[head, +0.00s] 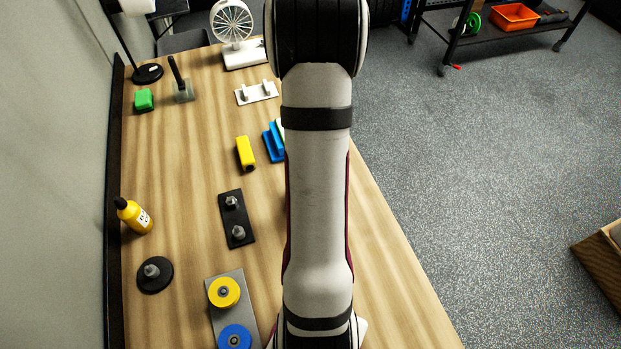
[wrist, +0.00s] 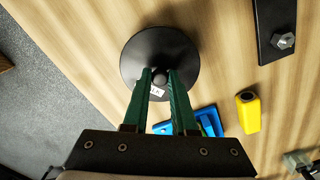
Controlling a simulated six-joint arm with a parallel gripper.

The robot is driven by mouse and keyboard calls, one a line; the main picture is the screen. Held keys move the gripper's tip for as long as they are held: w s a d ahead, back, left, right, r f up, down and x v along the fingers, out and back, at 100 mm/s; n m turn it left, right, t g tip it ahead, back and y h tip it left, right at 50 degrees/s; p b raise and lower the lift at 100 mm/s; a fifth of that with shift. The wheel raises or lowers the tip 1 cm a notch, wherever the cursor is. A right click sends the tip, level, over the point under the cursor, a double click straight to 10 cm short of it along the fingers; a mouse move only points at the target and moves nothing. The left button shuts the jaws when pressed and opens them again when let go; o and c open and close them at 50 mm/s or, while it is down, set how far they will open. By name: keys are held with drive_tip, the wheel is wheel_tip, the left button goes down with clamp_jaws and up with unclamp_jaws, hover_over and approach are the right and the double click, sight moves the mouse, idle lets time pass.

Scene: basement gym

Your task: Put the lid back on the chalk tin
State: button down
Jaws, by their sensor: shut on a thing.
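In the wrist view, my gripper (wrist: 160,76) has its two green fingers closed on the small knob of a dark round lid (wrist: 150,46). The lid lies below the fingertips, seen almost from straight above, with a dark shadow around it. A small white label with dark marks shows between the fingers; I cannot tell what it is on. The chalk tin itself cannot be made out, so I cannot tell whether it is under the lid. In the head view my arm hides the gripper and the lid.
Near the lid are a blue piece (wrist: 207,117) and a yellow block (wrist: 249,112). A black plate with bolts (head: 237,217), a yellow bottle (head: 134,216), a black disc with a bolt (head: 154,284) and a grey plate with yellow and blue wheels (head: 216,322) stand on the wooden table.

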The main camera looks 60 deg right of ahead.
drive_tip(key=shift+c, duration=0.8)
unclamp_jaws()
drive_tip(key=shift+r, duration=3.5)
clamp_jaws()
drive_tip(key=shift+f, duration=0.2)
